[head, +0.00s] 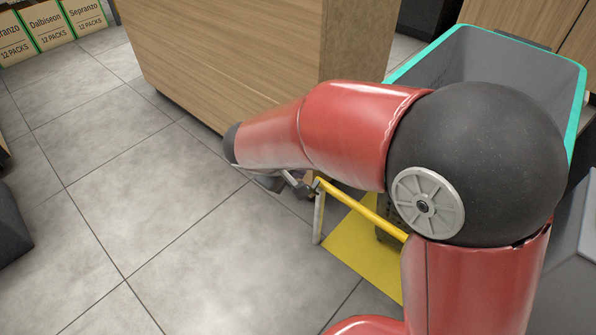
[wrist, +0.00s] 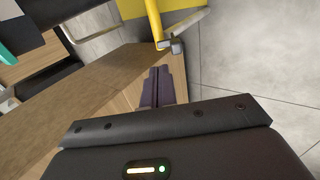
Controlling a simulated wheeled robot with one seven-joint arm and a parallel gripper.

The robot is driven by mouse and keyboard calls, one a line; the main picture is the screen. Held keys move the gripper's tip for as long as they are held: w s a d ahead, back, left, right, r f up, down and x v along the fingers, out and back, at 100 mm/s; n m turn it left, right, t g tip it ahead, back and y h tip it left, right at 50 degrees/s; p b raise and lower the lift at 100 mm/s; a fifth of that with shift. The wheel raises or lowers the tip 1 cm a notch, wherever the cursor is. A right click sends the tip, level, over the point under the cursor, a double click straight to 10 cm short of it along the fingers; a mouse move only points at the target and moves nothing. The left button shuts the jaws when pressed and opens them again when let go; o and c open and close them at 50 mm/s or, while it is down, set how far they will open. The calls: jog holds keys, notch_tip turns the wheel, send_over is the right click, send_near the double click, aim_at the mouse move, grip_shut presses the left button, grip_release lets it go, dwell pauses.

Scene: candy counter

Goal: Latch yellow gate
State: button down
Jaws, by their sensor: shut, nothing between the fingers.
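The yellow gate (head: 362,210) is a thin bar above a yellow floor patch, with its far end at the top of a pale post (head: 318,222). In the wrist view the yellow bar (wrist: 153,18) ends at a small grey metal latch piece (wrist: 171,46). I cannot tell whether the bar is seated in it. My gripper (wrist: 160,72) is shut and empty, its dark fingers pointing toward the latch piece, just short of it in the picture. In the head view my gripper (head: 300,184) is partly hidden by my red arm, close to the bar's end.
A wooden counter (head: 225,55) stands just beyond my gripper; its side (wrist: 100,95) runs close along the fingers. A grey bin with a teal rim (head: 395,75) is at the right. Open tiled floor (head: 120,190) lies to the left. Labelled boxes (head: 45,30) stand far left.

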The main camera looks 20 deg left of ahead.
aim_at(319, 181)
jog(key=b+x, duration=0.1)
jog(key=x, duration=1)
jog(key=shift+r, duration=0.15)
jog(key=shift+w+r+p, duration=0.1)
jog(key=shift+w+p, duration=0.05)
jog(key=shift+p, duration=0.35)
jog(key=shift+g, duration=0.3)
